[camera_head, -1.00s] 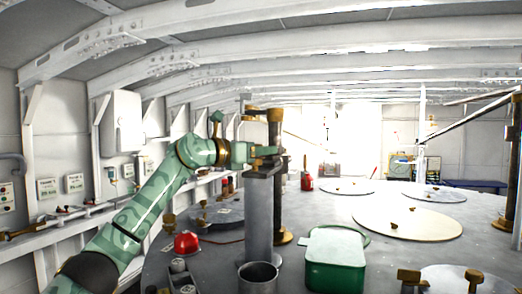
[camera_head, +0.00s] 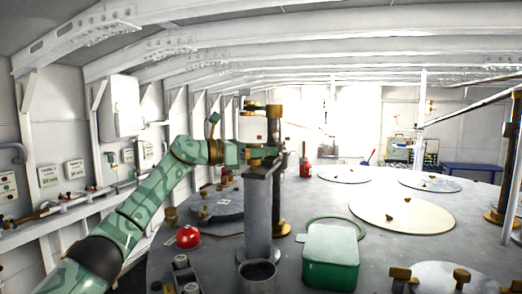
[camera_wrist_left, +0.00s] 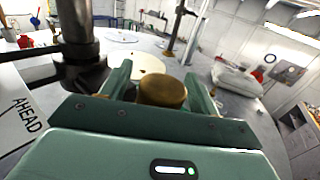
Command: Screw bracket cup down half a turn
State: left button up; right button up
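The bracket cup is a short brass cylinder (camera_wrist_left: 162,91) with a flat top. In the left wrist view it stands between the two green fingers of my left gripper (camera_wrist_left: 159,80). A narrow gap shows on the cup's left side, and the right finger is very near it. In the head view my left gripper (camera_head: 262,152) reaches from the left to the top of a grey post (camera_head: 258,215), beside a dark column with brass fittings (camera_head: 276,180). The cup is small and partly hidden there. My right gripper is not in view.
A green box (camera_head: 331,258), a grey open cup (camera_head: 257,274) and a red dome (camera_head: 188,237) are on the deck near the post. Round plates (camera_head: 402,213) lie to the right. A dark column (camera_wrist_left: 77,35) rises close to my left finger in the wrist view.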

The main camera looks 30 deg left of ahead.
pick_arm(q)
jog(key=shift+s+a+f, duration=0.1)
jog(key=shift+s+a, duration=0.2)
jog(key=b+v, duration=0.5)
jog(key=v, duration=1)
jog(key=shift+s+b, duration=0.25)
jog(key=shift+b, duration=0.05)
jog(key=shift+a, duration=0.15)
